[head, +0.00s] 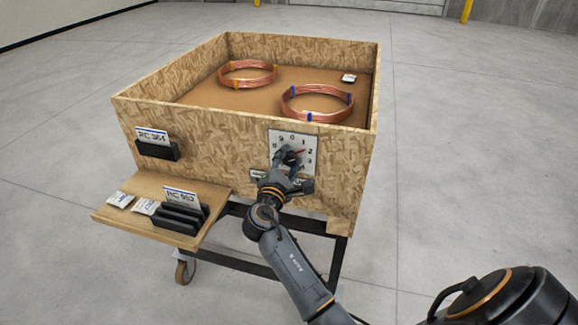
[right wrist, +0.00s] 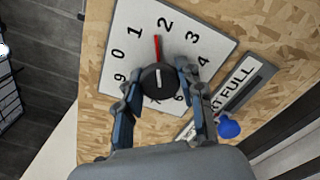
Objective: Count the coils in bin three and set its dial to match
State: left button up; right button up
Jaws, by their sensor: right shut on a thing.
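An open chipboard bin (head: 195,137) holds two copper coils: one with yellow ties (head: 248,73) at the back left, one with blue ties (head: 317,103) at the right. The near wall hides part of the floor. A white dial plate (head: 312,139) is on the bin's front. My right gripper (head: 289,160) is shut on the dial's black knob (right wrist: 158,79), one finger on each side; it shows in the right wrist view (right wrist: 159,90). The red pointer (right wrist: 157,47) stands between 1 and 2, nearer 2. No bin number is readable. My left gripper is not in view.
A sign ending in FULL (right wrist: 236,85) sits below the dial, with a blue knob (right wrist: 229,127) beside it. A card holder (head: 158,150) and a small shelf (head: 170,232) with cards are at the left. A small white packet (head: 349,78) lies inside the bin. The surrounding floor is clear.

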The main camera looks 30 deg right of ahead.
jog(key=shift+f+m+b, duration=0.1)
jog(key=shift+m+b, duration=0.55)
jog(key=shift+m, duration=0.35)
jog(key=o, duration=1.2)
jog(key=shift+s+a, duration=0.1)
jog(key=v, duration=1.1)
jog(key=shift+s+a, duration=0.25)
jog(key=shift+a, duration=0.1)
